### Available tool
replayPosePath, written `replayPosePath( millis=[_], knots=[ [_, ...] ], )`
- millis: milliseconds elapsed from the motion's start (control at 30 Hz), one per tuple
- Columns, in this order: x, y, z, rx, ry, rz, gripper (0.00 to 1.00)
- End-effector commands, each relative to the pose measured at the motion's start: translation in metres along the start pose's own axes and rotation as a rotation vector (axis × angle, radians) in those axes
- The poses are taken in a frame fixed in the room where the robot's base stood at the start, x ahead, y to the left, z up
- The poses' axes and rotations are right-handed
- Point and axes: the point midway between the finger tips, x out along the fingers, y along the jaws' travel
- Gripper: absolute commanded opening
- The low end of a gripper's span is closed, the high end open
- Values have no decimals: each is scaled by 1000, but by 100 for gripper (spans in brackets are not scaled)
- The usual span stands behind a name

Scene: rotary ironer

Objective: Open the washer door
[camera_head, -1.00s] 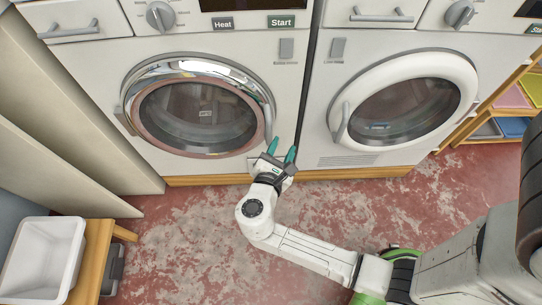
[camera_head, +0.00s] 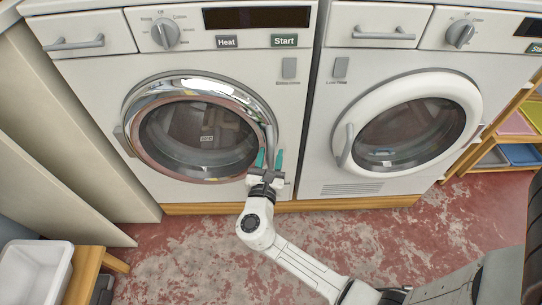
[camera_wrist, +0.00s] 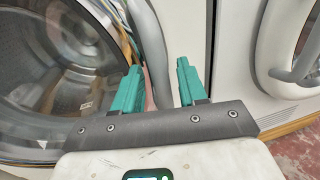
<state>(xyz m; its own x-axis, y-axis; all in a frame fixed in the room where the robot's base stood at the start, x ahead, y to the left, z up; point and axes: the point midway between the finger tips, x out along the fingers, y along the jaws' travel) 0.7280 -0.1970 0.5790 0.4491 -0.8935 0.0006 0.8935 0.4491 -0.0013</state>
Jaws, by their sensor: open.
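The left machine has a round door (camera_head: 200,138) with a chrome and copper-coloured ring and dark glass; it looks shut. Its grey curved handle (camera_head: 270,142) is on the ring's right side and also shows in the wrist view (camera_wrist: 148,45). The right machine has a white-ringed door (camera_head: 410,122), also looking shut, with a grey handle (camera_head: 347,146) on its left. I cannot tell from labels which machine is the washer. My gripper (camera_head: 269,159), with teal fingers, is open at the lower end of the left door's handle. In the wrist view the handle appears between the fingertips (camera_wrist: 158,68); contact is unclear.
The left machine's panel has a knob (camera_head: 166,34), a Heat button (camera_head: 227,42) and a Start button (camera_head: 284,41). A white bin (camera_head: 35,270) stands at the lower left, and a shelf with coloured trays (camera_head: 516,122) at the right. The reddish floor in front is clear.

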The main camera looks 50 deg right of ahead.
Motion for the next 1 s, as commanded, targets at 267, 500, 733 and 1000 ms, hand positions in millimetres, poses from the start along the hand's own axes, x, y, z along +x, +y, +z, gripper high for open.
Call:
replayPosePath(
  millis=[267,500,733,1000],
  knots=[
    [11,0,0,-1,1,1,42],
    [10,0,0,-1,1,1,35],
    [10,0,0,-1,1,0,13],
    [10,0,0,-1,1,1,0]
  ],
)
